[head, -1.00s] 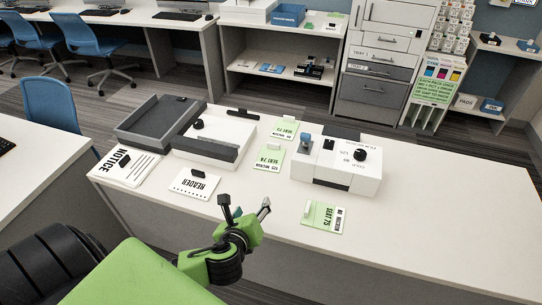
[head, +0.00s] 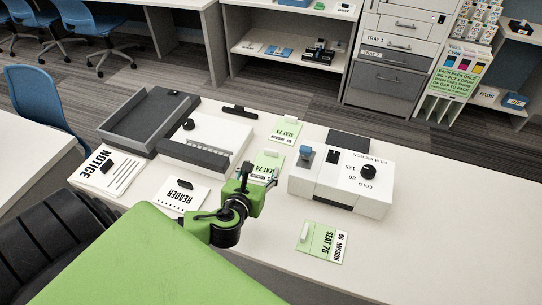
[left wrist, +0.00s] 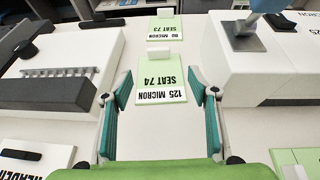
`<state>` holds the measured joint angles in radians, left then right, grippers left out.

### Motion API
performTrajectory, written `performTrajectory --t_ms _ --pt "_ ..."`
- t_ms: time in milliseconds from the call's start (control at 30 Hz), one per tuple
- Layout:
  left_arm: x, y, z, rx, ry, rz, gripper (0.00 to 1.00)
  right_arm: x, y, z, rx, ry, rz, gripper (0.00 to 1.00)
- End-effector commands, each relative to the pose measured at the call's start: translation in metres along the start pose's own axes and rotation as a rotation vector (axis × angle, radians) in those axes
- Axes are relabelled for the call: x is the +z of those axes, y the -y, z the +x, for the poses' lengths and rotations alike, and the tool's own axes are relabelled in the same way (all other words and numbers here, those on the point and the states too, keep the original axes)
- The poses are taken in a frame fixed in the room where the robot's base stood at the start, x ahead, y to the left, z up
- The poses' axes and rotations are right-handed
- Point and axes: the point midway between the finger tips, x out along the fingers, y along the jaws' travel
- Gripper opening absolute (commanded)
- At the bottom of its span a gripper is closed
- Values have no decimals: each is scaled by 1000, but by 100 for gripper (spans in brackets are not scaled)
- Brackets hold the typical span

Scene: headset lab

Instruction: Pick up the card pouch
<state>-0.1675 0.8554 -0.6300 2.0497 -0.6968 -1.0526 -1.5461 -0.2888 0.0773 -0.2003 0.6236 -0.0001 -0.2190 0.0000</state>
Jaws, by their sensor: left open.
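Several green-and-white card pouches lie on the white table. The SEAT 74 pouch, labelled 125 MICRON (left wrist: 163,82), has a white block at its far end and lies straight ahead in the left wrist view; it is partly covered by my gripper in the head view. My left gripper (head: 257,172) is open and empty, its two fingers (left wrist: 162,88) on either side of the SEAT 74 pouch in the picture, apparently above and short of it. The SEAT 73 pouch (head: 286,132) lies behind. The SEAT 75 pouch (head: 322,242) lies at the front right. My right gripper is not in view.
A white laminator-like machine (head: 345,183) with a blue-topped part stands right of the pouches. A white-and-grey device (head: 215,140) stands left, with a grey tray (head: 150,120) beyond. The table's right is clear.

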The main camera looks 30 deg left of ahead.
Motion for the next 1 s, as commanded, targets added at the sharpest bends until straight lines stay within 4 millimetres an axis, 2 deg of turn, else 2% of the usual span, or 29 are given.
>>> performTrajectory --t_ms 133,300,400,667,1000 --pt "1 0 25 3 2 -3 54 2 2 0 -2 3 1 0" --pt "1 0 58 2 1 -3 54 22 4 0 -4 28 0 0" --pt "0 0 71 2 0 -3 54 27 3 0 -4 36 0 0" --pt "-1 -1 86 2 -1 -3 54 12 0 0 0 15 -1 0" --pt "-2 -3 126 1 0 -2 54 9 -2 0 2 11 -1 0"
